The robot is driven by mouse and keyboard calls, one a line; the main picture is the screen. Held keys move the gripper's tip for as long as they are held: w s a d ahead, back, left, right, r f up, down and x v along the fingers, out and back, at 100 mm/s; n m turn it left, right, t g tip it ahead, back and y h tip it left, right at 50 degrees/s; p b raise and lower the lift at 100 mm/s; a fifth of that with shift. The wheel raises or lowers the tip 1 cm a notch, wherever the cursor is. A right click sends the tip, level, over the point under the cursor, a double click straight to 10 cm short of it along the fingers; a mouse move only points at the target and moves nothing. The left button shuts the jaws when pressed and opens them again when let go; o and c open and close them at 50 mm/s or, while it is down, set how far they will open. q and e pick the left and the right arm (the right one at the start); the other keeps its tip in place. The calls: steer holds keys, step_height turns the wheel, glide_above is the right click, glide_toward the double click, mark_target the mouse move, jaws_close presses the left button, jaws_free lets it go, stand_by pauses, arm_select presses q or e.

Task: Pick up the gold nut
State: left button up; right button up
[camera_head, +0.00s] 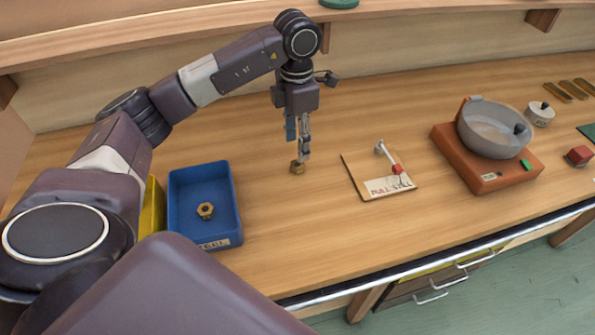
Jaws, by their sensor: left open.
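A small gold nut (297,168) is on the wooden workbench (330,130), near the middle of the view. My left gripper (300,156) points down directly over this nut, with its fingertips at or just above it. The jaws are open, and I cannot tell whether they touch the nut. A second gold nut (205,210), a hexagon with a hole, lies flat in the blue tray (231,240) to the left. My right gripper is out of view.
A wooden board with a small lever and a "PULL" label (385,188) lies right of the gripper. An orange scale with a grey bowl (490,140) stands farther right. A yellow bin (152,208) is beside the blue tray. The bench between tray and board is clear.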

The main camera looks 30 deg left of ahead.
arm_select(q)
steer(key=shift+s+f+p, duration=0.1)
steer(key=shift+f+p, duration=0.25)
steer(key=shift+f, duration=0.55)
steer(key=f, duration=0.1)
steer(key=f+p, duration=0.1)
steer(key=f, duration=0.1)
steer(key=f+p, duration=0.1)
steer(key=shift+a+f, duration=0.25)
steer(key=shift+a, duration=0.1)
steer(key=shift+f, duration=0.55)
steer(key=c, duration=1.2)
jaws_close()
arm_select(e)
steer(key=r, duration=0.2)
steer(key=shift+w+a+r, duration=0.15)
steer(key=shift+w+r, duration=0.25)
arm_select(q)
steer(key=shift+r, duration=0.1)
step_height(320, 180, up, 14)
steer(key=r+b, duration=0.1)
steer(key=b, duration=0.2)
step_height(320, 180, up, 5)
steer(key=p, duration=0.1)
glide_above(294, 165)
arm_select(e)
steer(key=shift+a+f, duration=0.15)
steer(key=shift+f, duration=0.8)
